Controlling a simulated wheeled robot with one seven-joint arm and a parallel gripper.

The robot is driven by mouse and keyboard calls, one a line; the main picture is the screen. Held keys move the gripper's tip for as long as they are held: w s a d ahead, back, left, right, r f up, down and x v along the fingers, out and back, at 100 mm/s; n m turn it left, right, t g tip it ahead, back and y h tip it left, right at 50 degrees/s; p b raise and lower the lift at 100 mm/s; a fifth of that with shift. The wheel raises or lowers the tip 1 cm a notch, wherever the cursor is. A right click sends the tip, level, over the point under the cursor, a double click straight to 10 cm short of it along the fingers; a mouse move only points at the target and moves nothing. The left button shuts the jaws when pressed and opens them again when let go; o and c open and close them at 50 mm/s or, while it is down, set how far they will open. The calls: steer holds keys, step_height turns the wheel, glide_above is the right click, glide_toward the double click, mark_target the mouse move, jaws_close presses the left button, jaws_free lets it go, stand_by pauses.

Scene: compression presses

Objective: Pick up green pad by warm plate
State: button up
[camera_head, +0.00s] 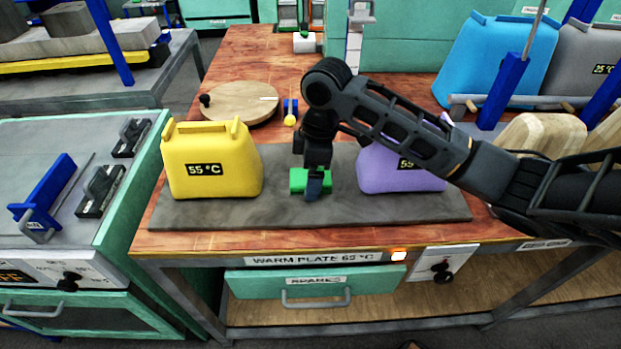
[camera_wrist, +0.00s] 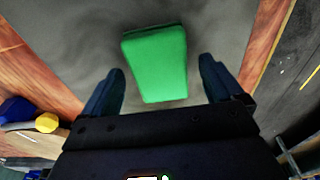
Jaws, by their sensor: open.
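The green pad (camera_head: 298,179) lies on the dark grey warm plate (camera_head: 225,213), between a yellow container and a purple container. My gripper (camera_head: 313,190) points down over the pad and hides part of it in the head view. In the wrist view the green pad (camera_wrist: 157,62) shows whole, a slightly tapered block lying flat on the plate. The two fingers of my gripper (camera_wrist: 162,88) are apart, one on each side of the pad's near end, with a gap to it on both sides. Nothing is held. The exact height above the pad is hard to tell.
The yellow container (camera_head: 212,160), marked 55 °C, stands left of the pad. The purple container (camera_head: 400,168) stands close to the right, partly behind my arm. A round wooden board (camera_head: 240,102) and a small yellow-ended tool (camera_head: 290,119) lie behind the plate.

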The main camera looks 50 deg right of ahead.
steer(key=shift+c, duration=0.2)
steer(key=c, duration=1.1)
steer(key=shift+r, duration=0.1)
step_height(320, 180, up, 10)
steer(key=shift+f, duration=0.1)
